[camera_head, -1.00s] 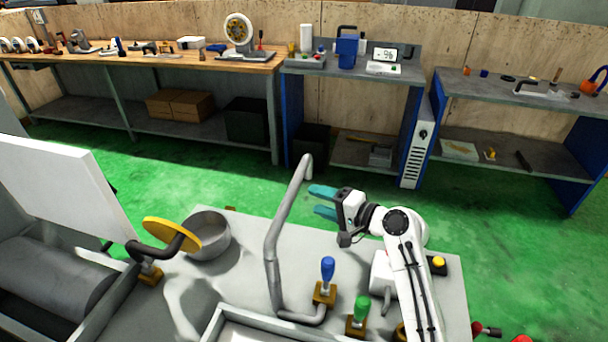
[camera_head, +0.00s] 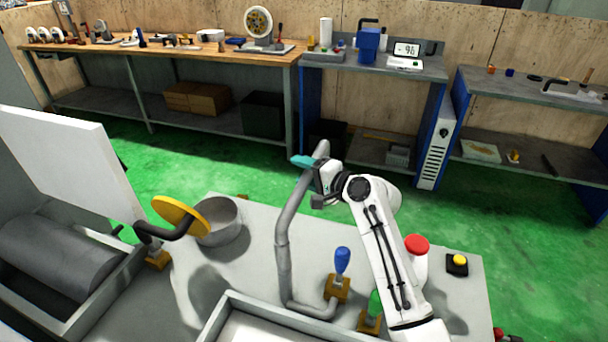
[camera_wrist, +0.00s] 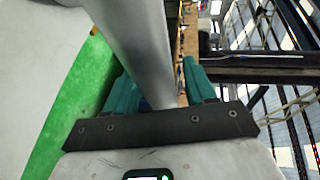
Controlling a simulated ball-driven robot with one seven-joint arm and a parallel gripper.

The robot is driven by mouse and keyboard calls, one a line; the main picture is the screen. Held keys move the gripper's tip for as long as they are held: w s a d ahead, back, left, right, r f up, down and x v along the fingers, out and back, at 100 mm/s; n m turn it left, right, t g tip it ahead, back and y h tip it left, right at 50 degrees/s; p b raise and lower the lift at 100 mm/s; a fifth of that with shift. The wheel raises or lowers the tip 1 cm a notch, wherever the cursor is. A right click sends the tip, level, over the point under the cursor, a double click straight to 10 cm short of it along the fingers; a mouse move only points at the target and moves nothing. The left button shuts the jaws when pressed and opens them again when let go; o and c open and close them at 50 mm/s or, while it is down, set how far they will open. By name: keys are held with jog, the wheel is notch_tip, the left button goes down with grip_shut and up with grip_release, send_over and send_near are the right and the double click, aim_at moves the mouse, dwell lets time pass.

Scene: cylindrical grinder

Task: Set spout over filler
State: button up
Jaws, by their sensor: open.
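The spout (camera_head: 283,240) is a grey bent pipe rising from the machine top, its short end (camera_head: 322,148) turned over at the top. My gripper (camera_head: 303,161) is at the upper part of the spout, with teal fingers. In the wrist view the spout (camera_wrist: 140,45) passes between the two open fingers of my gripper (camera_wrist: 160,88); whether either touches it I cannot tell. A round open grey pot (camera_head: 220,222) stands left of the spout, and I take it as the filler. The spout's end is not above this pot.
A yellow disc on a dark bent handle (camera_head: 182,216) leans over the pot's left side. Blue (camera_head: 342,260) and green (camera_head: 375,303) levers stand near the spout's foot. A red button (camera_head: 417,244) and a yellow button (camera_head: 459,260) are to the right. A white panel (camera_head: 68,162) stands left.

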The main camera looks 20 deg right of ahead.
grip_shut()
dwell(0.5)
